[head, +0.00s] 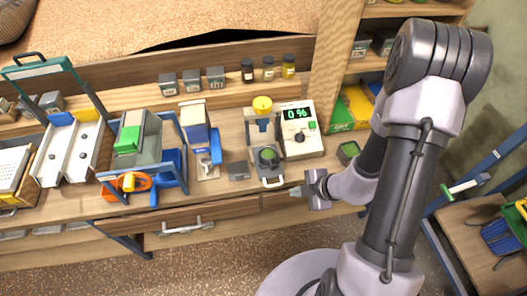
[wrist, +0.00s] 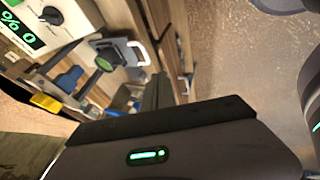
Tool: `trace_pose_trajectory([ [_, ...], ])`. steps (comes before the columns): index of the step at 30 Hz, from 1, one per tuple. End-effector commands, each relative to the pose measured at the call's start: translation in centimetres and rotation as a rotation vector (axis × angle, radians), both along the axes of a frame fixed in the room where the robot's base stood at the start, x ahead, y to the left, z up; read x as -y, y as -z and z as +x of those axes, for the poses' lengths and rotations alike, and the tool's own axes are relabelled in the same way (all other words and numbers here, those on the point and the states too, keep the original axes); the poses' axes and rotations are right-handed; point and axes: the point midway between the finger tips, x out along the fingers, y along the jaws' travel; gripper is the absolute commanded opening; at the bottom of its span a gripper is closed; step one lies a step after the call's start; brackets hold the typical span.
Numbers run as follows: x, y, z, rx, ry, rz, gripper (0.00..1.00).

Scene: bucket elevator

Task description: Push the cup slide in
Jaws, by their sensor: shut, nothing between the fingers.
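The slide's handle end sticks out toward the bench's front edge. In the wrist view the slide's handle (wrist: 141,53) and the green-filled cup (wrist: 104,63) show left of centre. My gripper (head: 292,192) is shut and empty, just right of the handle and apart from it. In the wrist view my gripper (wrist: 158,92) shows as dark fingers.
A white meter (head: 300,128) reading 0 % stands right of the device. A small dark block (head: 237,171) lies left of the slide. A green-topped box (head: 348,152) is at the right. A drawer handle (head: 187,226) projects below the bench. The floor in front is open.

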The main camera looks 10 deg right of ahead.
Motion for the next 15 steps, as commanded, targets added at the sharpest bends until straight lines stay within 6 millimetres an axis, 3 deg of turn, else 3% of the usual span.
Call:
trace_pose_trajectory([
  [5, -0.2, 2.3, 0.1, -0.041, 0.072, 0.024, 0.0],
  [15, -2.9, 8.5, 3.2, -0.038, 0.065, 0.022, 0.0],
])
